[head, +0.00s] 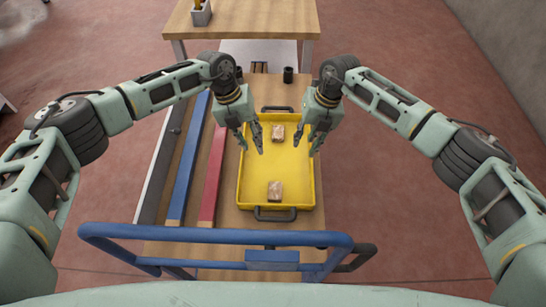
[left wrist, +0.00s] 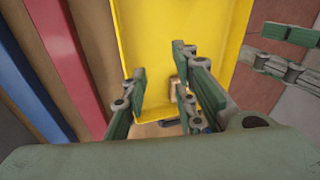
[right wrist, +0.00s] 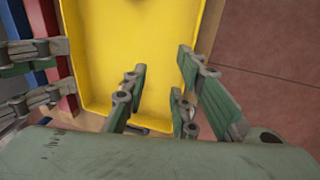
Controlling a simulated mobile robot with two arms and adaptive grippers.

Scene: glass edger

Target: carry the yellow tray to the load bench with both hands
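The yellow tray (head: 295,165) lies on a wooden cart top in the middle of the head view, with a dark handle at its far end (head: 277,109) and one at its near end (head: 275,214). Two small brown blocks lie in it, one far (head: 278,132) and one near (head: 275,190). My left gripper (head: 256,145) hangs open and empty above the tray's left side. My right gripper (head: 308,148) hangs open and empty above its right side. The tray also fills the middle of the left wrist view (left wrist: 205,30) and the right wrist view (right wrist: 140,50).
A blue bar (head: 188,160) and a red bar (head: 212,175) lie left of the tray. A blue rail (head: 215,235) crosses the cart's near side. A dark cup (head: 288,75) stands beyond the tray. A wooden table (head: 260,20) stands at the back. Open floor (head: 400,60) lies to the right.

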